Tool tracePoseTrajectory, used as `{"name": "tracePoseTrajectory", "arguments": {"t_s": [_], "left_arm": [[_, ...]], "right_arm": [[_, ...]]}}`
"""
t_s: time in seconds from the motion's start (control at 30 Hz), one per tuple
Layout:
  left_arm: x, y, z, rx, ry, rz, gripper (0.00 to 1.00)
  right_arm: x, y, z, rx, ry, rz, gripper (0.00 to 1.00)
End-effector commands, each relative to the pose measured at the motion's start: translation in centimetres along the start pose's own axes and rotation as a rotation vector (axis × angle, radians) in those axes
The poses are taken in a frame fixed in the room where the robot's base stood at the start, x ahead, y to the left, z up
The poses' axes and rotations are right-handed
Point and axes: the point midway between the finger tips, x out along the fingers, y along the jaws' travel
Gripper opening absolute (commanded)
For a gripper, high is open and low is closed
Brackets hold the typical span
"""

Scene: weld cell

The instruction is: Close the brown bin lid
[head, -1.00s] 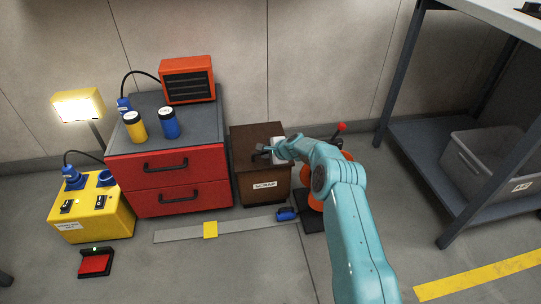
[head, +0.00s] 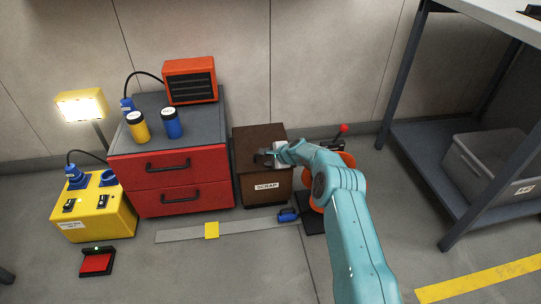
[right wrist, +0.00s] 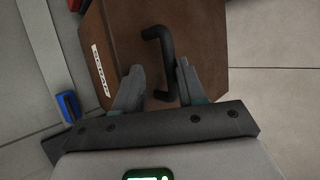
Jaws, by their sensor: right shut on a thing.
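The brown bin (head: 254,193) labelled SCRAP stands on the floor right of the red drawer cabinet. Its brown lid (head: 258,134) looks flat on top of the box in the head view; I cannot make out any gap under it. The lid also fills the upper middle of the right wrist view (right wrist: 205,35), with a black bar handle (right wrist: 159,40) on it. My right gripper (head: 268,154) is at the lid, shut on the handle; in the right wrist view its fingers (right wrist: 160,85) stand on either side of the handle's near end. My left gripper is not in view.
The red cabinet (head: 180,167) stands close on the bin's left. An orange object (head: 317,197) with a red-tipped lever (head: 343,128) is close on its right. A grey metal strip (head: 180,236) and a blue clamp (head: 287,215) lie in front. Open floor lies nearer.

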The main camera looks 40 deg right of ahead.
Motion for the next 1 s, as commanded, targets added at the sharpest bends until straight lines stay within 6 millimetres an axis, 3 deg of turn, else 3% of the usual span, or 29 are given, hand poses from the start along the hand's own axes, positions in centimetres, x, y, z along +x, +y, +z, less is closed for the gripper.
{"name": "tracePoseTrajectory", "arguments": {"t_s": [0.03, 0.27, 0.33, 0.7, 1.0], "left_arm": [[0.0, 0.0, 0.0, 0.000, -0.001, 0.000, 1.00], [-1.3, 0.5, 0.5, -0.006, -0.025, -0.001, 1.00], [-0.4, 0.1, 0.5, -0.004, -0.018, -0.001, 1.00], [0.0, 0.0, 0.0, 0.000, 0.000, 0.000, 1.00], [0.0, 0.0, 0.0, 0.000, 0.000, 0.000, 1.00]], "right_arm": [[0.4, 1.6, -0.2, 0.002, -0.001, 0.025, 0.26], [-2.4, 1.1, -0.1, 0.004, -0.001, 0.023, 0.26], [-3.2, 1.2, -0.3, 0.002, -0.001, 0.017, 0.26], [-10.8, 0.0, 0.1, 0.000, 0.001, 0.000, 0.26], [-12.4, -0.1, 0.1, -0.001, 0.000, -0.003, 0.26]]}}
